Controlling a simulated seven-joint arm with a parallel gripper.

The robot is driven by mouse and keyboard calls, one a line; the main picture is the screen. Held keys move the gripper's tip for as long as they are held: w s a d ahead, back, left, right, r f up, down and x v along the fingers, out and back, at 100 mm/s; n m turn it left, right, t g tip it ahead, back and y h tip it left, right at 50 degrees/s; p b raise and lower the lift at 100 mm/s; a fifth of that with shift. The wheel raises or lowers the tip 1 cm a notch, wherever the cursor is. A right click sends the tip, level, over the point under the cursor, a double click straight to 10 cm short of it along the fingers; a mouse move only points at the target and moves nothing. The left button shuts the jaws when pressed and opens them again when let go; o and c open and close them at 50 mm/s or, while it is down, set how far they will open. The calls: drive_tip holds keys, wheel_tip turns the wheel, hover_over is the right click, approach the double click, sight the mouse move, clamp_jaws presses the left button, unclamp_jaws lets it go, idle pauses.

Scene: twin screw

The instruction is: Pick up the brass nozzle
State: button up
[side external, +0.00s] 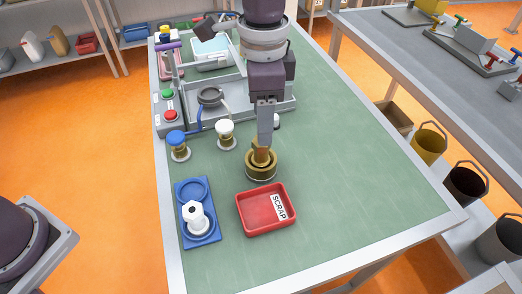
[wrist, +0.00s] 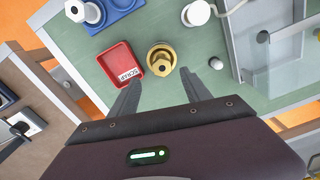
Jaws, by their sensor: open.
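The brass nozzle (side external: 261,158) stands upright in a round brass-coloured holder (side external: 262,175) on the green bench top, just behind the red tray. In the wrist view the nozzle (wrist: 161,60) shows from above as a brass hexagon with a round middle, inside the ring of its holder. My gripper (side external: 265,138) is right above the nozzle, pointing down. In the wrist view my gripper's two fingers (wrist: 158,80) are spread apart, with the nozzle just beyond the gap between their tips. Nothing is between the fingers. Whether a fingertip touches the nozzle cannot be told.
A red tray marked SCRAP (side external: 244,223) lies close in front. A blue tray (side external: 208,236) with a white hex fitting (side external: 196,217) is to its left. A blue-topped post (side external: 178,146), a white-topped post (side external: 225,134) and a grey fixture (side external: 190,122) stand behind. The bench's right side is clear.

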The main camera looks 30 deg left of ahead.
sight(261, 151)
drive_tip(key=f, duration=0.7)
drive_tip(key=shift+w+a, duration=0.15)
drive_tip(key=shift+w, duration=0.05)
clamp_jaws()
